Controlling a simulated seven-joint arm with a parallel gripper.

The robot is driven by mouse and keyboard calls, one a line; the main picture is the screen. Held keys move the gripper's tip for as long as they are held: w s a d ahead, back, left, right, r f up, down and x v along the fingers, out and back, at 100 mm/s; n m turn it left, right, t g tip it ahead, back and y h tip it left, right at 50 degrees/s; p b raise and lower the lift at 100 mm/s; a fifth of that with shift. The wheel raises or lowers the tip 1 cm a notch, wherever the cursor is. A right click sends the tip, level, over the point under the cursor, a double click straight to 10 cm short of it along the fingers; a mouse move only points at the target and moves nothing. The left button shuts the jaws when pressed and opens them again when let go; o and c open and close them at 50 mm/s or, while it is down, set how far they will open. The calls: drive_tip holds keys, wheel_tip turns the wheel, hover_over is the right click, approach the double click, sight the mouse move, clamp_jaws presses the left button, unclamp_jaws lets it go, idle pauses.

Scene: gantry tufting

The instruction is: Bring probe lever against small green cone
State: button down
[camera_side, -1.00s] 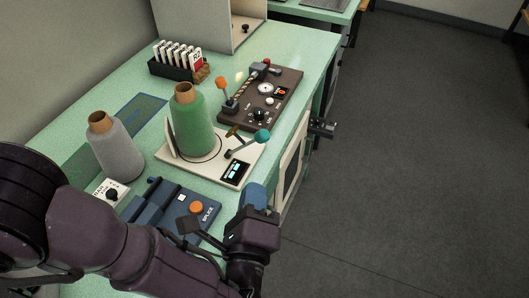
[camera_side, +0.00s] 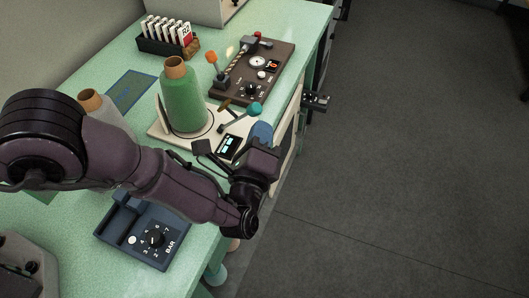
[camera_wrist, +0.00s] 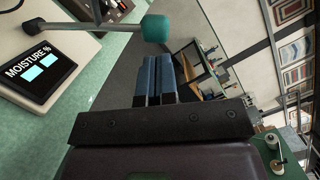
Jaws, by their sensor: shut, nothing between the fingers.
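The green yarn cone (camera_side: 182,98) stands upright on the cream base (camera_side: 160,136) of a moisture meter in the side view. The probe lever (camera_side: 238,118) has a grey rod and a teal knob (camera_side: 255,109), right of the cone. The knob is apart from the cone; a small brown piece (camera_side: 225,103) lies between them.
The meter's display (camera_side: 229,147) is in front of the cone. A brown control panel (camera_side: 252,72) and a card rack (camera_side: 168,38) stand behind. A grey cone (camera_side: 90,100) is partly hidden by my arm. A blue BAR box (camera_side: 145,235) is nearer. Open floor lies right.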

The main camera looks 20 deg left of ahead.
sight(245, 115)
drive_tip(key=shift+w+a+r, duration=0.2)
drive_tip(key=shift+w+a, duration=0.1)
drive_tip(key=shift+a, duration=0.15)
drive_tip(key=shift+r, duration=0.15)
drive_tip(key=shift+a+r+n, duration=0.2)
drive_tip(key=shift+a+n, duration=0.05)
drive_tip(key=shift+n, duration=0.15)
drive_tip(key=shift+r, duration=0.1)
drive_tip(key=shift+a+r+n+g, duration=0.3)
drive_tip(key=shift+a+r+n, duration=0.65)
drive_tip(key=shift+n, duration=0.25)
drive_tip(key=a+r+n, duration=0.2)
drive_tip(key=a+n, duration=0.2)
drive_tip(key=a, duration=0.1)
drive_tip(key=shift+a+g, duration=0.35)
drive_tip(key=shift+g, duration=0.05)
